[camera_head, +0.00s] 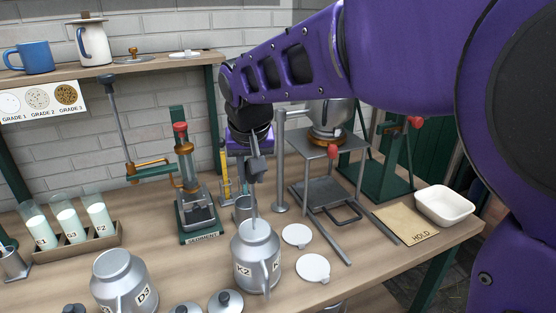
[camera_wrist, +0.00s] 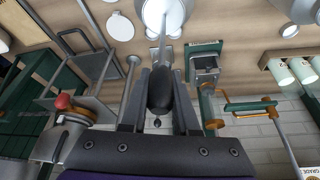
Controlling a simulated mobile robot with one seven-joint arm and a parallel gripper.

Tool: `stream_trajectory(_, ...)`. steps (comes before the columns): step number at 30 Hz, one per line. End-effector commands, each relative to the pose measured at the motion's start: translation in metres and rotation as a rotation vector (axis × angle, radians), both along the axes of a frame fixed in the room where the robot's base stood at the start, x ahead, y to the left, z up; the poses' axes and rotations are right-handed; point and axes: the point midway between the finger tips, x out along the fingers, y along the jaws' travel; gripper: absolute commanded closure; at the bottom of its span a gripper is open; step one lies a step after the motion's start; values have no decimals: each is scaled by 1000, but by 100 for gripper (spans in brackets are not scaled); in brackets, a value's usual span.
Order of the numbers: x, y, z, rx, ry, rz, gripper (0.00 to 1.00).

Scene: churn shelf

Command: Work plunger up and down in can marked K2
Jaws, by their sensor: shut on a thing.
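The can marked K2 (camera_head: 256,262) stands upright on the bench, a grey metal can with a side handle. The plunger's thin rod (camera_head: 254,205) rises from its mouth towards my gripper (camera_head: 256,165). My gripper is above the can, pointing down. In the wrist view my gripper (camera_wrist: 161,80) is shut on the plunger's dark handle (camera_wrist: 159,95), with a finger on each side. The rod (camera_wrist: 164,45) runs from there into the can K2 (camera_wrist: 165,14) at the top edge. The plunger's lower end is hidden inside the can.
The can D3 (camera_head: 124,282) stands to the left, with loose lids (camera_head: 313,267) near K2. A green sediment tester (camera_head: 196,215) is behind left, a metal stand (camera_head: 325,180) behind right. A white tray (camera_head: 444,205) and HOLD mat (camera_head: 405,224) lie at right.

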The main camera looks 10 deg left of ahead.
Motion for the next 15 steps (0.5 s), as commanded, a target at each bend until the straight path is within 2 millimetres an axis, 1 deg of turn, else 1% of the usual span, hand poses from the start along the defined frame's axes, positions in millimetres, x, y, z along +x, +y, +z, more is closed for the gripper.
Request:
stream_trajectory(1, 0, 0, 10, 1, -2, 0, 100)
stream_trajectory(15, 0, 0, 56, 0, -1, 0, 100)
